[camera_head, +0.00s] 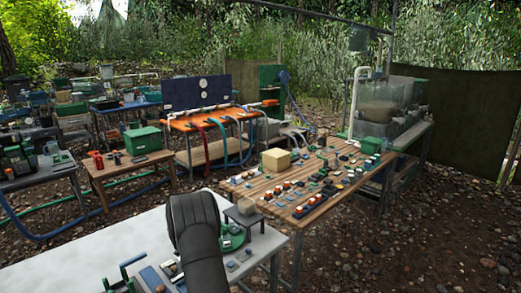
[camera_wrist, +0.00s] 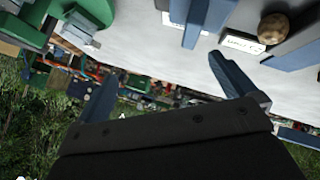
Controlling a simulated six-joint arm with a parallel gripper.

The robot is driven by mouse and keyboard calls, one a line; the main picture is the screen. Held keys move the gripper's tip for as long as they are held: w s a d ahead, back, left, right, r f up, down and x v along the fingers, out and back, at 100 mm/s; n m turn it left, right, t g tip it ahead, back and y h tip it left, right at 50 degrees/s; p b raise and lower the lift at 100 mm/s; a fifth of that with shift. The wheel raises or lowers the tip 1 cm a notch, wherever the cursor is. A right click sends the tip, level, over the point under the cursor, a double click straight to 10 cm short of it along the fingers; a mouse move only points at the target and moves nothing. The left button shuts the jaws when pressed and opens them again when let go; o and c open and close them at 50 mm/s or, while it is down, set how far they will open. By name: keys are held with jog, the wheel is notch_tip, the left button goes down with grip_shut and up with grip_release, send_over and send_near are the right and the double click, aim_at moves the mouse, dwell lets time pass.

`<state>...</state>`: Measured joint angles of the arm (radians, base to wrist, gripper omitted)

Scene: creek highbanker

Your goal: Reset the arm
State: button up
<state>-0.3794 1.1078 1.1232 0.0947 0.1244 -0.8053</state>
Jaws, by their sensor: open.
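My gripper (camera_wrist: 165,88) shows in the wrist view, its two blue-grey fingers spread wide apart with nothing between them. The wrist view is tipped over, with the pale table top above the fingers and trees below. In the head view my dark arm rises over the pale grey table (camera_head: 118,229) at the front. The gripper itself is hidden behind or below the arm there.
Close to the fingers in the wrist view are a brown round stone (camera_wrist: 274,28), a small white label (camera_wrist: 242,43) and green parts (camera_wrist: 92,12). A wooden table (camera_head: 262,187) with many small items stands right of my arm. Pebbly ground (camera_head: 400,250) is open at right.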

jog(key=shift+s+d+t, duration=0.15)
jog(key=shift+s+t, duration=0.55)
jog(key=shift+s, duration=0.6)
jog(key=s+m, duration=0.1)
jog(key=s, duration=0.3)
jog(key=s+d+f+m+t+y, duration=0.1)
jog(key=s, duration=0.3)
jog(key=s+m+t, duration=0.1)
jog(key=s+m, duration=0.1)
jog(key=s, duration=0.2)
jog(key=shift+d+f+y, duration=0.2)
jog(key=shift+y, duration=0.1)
jog(key=s+m, duration=0.1)
jog(key=s, duration=0.2)
jog(key=s+d+m, duration=0.1)
jog(key=s, duration=0.2)
jog(key=s+r+m+y, duration=0.1)
jog(key=s, duration=0.3)
jog(key=shift+d+t, duration=0.3)
jog(key=shift+d, duration=0.1)
jog(key=shift+w+a+f, duration=0.2)
jog(key=shift+w, duration=0.4)
jog(key=shift+w+a+f, duration=0.15)
jog(key=shift+w, duration=0.1)
